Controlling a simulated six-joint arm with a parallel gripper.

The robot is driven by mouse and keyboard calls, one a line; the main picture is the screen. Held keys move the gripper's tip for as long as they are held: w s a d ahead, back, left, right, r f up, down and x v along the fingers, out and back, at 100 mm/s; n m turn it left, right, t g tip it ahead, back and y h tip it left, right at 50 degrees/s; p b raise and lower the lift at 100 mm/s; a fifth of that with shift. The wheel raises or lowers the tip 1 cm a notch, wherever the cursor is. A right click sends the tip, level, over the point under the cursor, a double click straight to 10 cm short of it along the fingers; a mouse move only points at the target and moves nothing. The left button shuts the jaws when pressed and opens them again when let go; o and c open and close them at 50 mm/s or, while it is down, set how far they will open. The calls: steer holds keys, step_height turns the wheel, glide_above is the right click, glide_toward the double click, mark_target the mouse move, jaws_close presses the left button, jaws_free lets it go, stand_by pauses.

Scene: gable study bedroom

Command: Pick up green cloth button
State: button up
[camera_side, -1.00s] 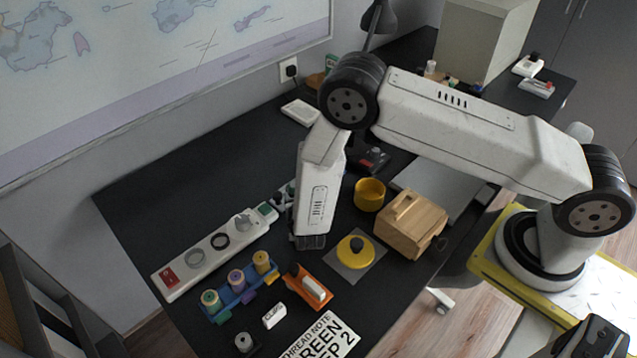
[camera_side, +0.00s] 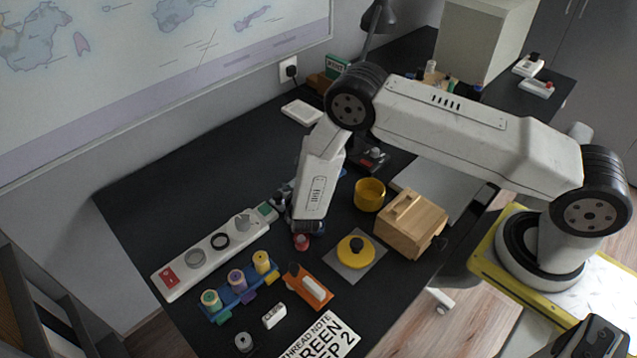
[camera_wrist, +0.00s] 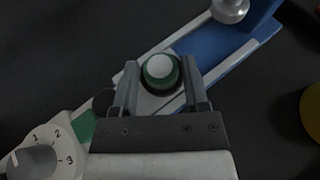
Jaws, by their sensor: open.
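A round green piece with a pale domed top (camera_wrist: 160,72) appears to be the green cloth button. In the wrist view it stands on a white and blue strip (camera_wrist: 215,62). My gripper (camera_wrist: 160,80) is open, with one finger on each side of the button; I cannot tell whether either touches it.
The white panel with dials (camera_side: 216,252) lies to the left. A small red piece (camera_side: 302,242) stands just in front of my gripper. A yellow knobbed disc (camera_side: 356,252), a wooden box (camera_side: 411,222) and a yellow cup (camera_side: 369,195) stand to the right. Spools (camera_side: 237,280) sit in front.

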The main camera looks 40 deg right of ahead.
stand_by(0.5)
jaws_close()
steer(key=shift+r, duration=0.15)
steer(key=shift+w+r, duration=0.1)
steer(key=shift+r, duration=0.8)
steer(key=s+r, duration=1.1)
steer(key=s, duration=0.3)
steer(key=shift+d, duration=0.4)
